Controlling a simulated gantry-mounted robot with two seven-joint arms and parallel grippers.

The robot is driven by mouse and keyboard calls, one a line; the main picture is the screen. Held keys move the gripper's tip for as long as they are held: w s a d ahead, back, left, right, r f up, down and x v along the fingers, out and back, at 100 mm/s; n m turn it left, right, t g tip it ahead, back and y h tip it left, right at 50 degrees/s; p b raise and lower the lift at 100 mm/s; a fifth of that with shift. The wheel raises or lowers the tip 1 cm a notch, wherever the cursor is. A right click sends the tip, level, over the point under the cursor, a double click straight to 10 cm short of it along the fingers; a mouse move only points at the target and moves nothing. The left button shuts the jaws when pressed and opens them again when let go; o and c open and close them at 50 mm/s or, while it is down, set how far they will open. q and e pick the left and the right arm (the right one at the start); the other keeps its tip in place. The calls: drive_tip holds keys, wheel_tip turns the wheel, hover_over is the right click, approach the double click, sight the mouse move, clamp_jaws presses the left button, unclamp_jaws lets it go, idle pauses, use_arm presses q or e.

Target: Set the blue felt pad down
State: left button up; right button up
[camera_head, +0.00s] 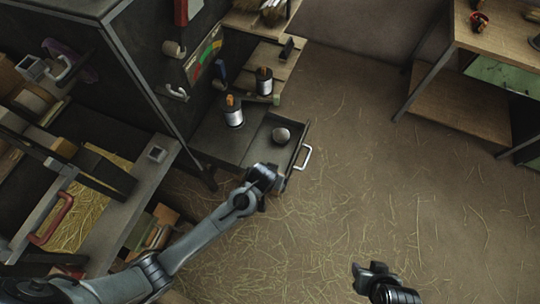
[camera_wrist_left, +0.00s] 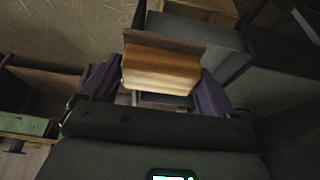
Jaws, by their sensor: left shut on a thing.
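My left gripper (camera_head: 267,180) is beside the front of a dark tray; the wrist hides its fingers in the head view. In the left wrist view its two purple fingers (camera_wrist_left: 157,84) are shut on a wooden block (camera_wrist_left: 160,68), orange-brown and cream with a dark brown strip on top. No blue shows on the held block. A small blue thing (camera_head: 220,69) hangs by the dark panel; I cannot tell if it is the felt pad. My right gripper (camera_head: 369,271) is at the bottom of the head view, over the floor; its opening is unclear.
The dark tray (camera_head: 259,136) with a white handle holds a round grey thing (camera_head: 281,135). Two canisters (camera_head: 233,112) (camera_head: 264,81) stand behind it. A wooden workbench (camera_head: 462,103) is at the upper right. The straw-strewn floor (camera_head: 360,170) between is open.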

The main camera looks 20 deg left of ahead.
use_arm(q)
drive_tip(key=w+a+f+b, duration=0.1)
drive_tip(key=w+f, duration=0.1)
drive_tip(key=w, duration=0.1)
drive_tip(key=w+a+f+b, duration=0.2)
drive_tip(key=w, duration=0.1)
drive_tip(key=w+a+f+b, duration=0.2)
drive_tip(key=w+f, duration=0.1)
drive_tip(key=w, duration=0.1)
drive_tip(key=shift+f+b, duration=1.15)
drive_tip(key=shift+f, duration=0.9)
drive_tip(key=shift+r, duration=0.1)
drive_tip(key=o, duration=0.7)
drive_tip(key=shift+f, duration=0.2)
drive_tip(key=shift+c, duration=0.2)
drive_tip(key=shift+r, duration=0.1)
